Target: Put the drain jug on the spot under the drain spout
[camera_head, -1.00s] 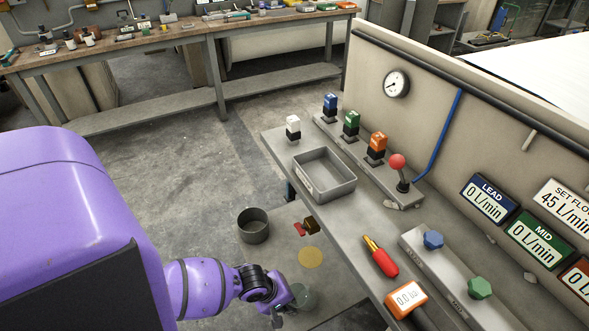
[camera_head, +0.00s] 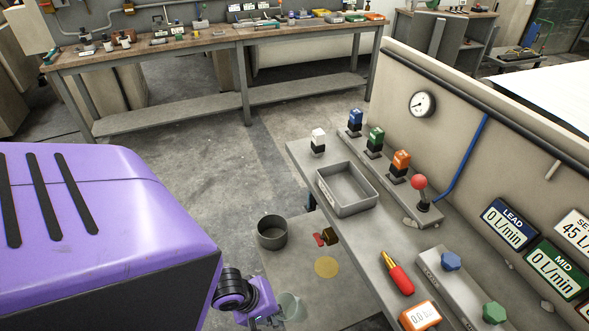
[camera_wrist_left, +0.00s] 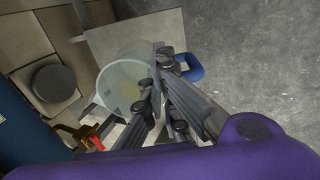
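The drain jug (camera_head: 291,306) is a pale translucent vessel, low beside my left gripper (camera_head: 268,316) in the head view. In the left wrist view the drain jug (camera_wrist_left: 120,88) shows its round opening and a blue handle (camera_wrist_left: 191,67). My left gripper's fingers (camera_wrist_left: 160,92) lie across the jug's near wall and seem closed on it; their exact contact is partly hidden. A yellow round spot (camera_head: 327,267) lies on the low plate, apart from the jug. A brass fitting (camera_head: 330,235) with a red part is just above it. My right gripper is not in view.
A dark round pot (camera_head: 272,232) stands left of the yellow spot. The machine ledge with a grey tray (camera_head: 347,190) and a red-handled tool (camera_head: 400,278) overhangs on the right. A workbench (camera_head: 215,50) is at the back; open floor lies between.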

